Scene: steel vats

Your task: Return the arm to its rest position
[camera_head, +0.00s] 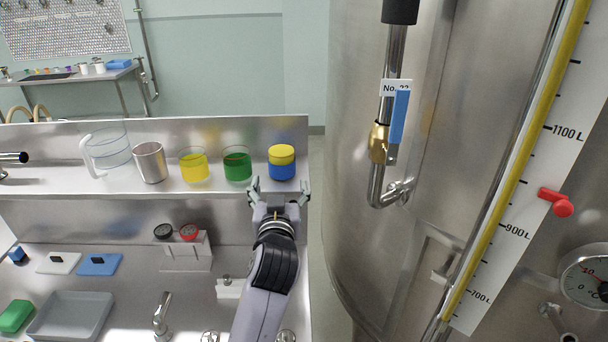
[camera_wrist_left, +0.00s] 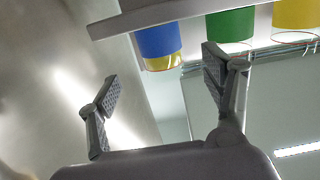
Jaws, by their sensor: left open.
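My left gripper (camera_head: 279,192) is open and empty in the head view, just in front of the upper steel shelf's right end. Its two fingers also show apart in the left wrist view (camera_wrist_left: 160,90). A blue cup with a yellow top (camera_head: 282,162) stands on the shelf just beyond the fingertips, with a visible gap in the wrist view (camera_wrist_left: 158,40). My left arm comes up from the bottom of the head view. My right gripper is in neither view.
The shelf (camera_head: 215,182) also holds a green cup (camera_head: 237,165), a yellow cup (camera_head: 193,166), a steel cup (camera_head: 150,162) and a clear jug (camera_head: 108,152). A large steel vat (camera_head: 360,240) stands close on the right. Below are a tap (camera_head: 161,312) and a grey tray (camera_head: 70,315).

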